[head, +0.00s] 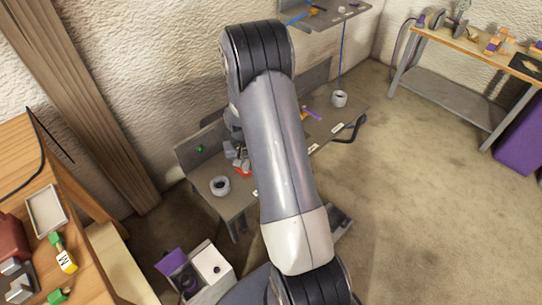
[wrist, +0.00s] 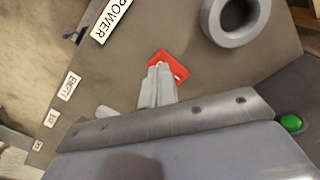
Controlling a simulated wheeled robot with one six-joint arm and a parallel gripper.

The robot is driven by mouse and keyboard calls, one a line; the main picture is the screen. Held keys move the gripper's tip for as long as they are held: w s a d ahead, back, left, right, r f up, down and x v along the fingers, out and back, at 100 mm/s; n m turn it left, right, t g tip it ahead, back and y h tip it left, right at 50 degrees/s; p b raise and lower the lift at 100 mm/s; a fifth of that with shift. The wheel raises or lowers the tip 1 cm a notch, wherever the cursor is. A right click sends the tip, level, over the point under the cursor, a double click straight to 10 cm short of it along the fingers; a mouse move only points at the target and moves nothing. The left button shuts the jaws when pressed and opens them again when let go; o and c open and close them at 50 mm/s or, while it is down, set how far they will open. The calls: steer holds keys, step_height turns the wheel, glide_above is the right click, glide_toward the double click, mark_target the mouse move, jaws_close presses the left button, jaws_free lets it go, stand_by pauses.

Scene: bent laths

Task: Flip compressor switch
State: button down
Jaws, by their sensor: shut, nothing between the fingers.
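A red square piece (wrist: 178,64) on the grey bench (wrist: 215,75) lies right at my fingertips in the wrist view; it also shows in the head view (head: 243,171). It may be the compressor switch, but my fingers cover part of it and no lever can be made out. My gripper (wrist: 160,68) is shut, with nothing seen between the fingers, its tips over or touching the red piece. A white POWER label (wrist: 112,18) is near it. In the head view my arm hides much of the bench, and my gripper (head: 238,158) is small there.
A grey ring (wrist: 208,32) lies close to the red piece. A green button (wrist: 291,122) is on the bench's upright back panel. Another ring (head: 340,98) lies farther along the bench. A wooden table (head: 95,240) stands at left, and a wooden-topped bench (head: 455,42) at back right.

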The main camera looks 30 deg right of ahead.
steer(key=shift+f+b, duration=0.6)
steer(key=shift+f, duration=0.2)
steer(key=shift+r, duration=0.1)
steer(key=shift+r+p, duration=2.25)
steer(key=shift+r, duration=1.25)
steer(key=shift+f, duration=0.2)
step_height(320, 180, down, 7)
steer(key=b, duration=0.4)
steer(key=shift+b, duration=0.3)
steer(key=shift+r, duration=0.15)
steer(key=shift+r, duration=0.15)
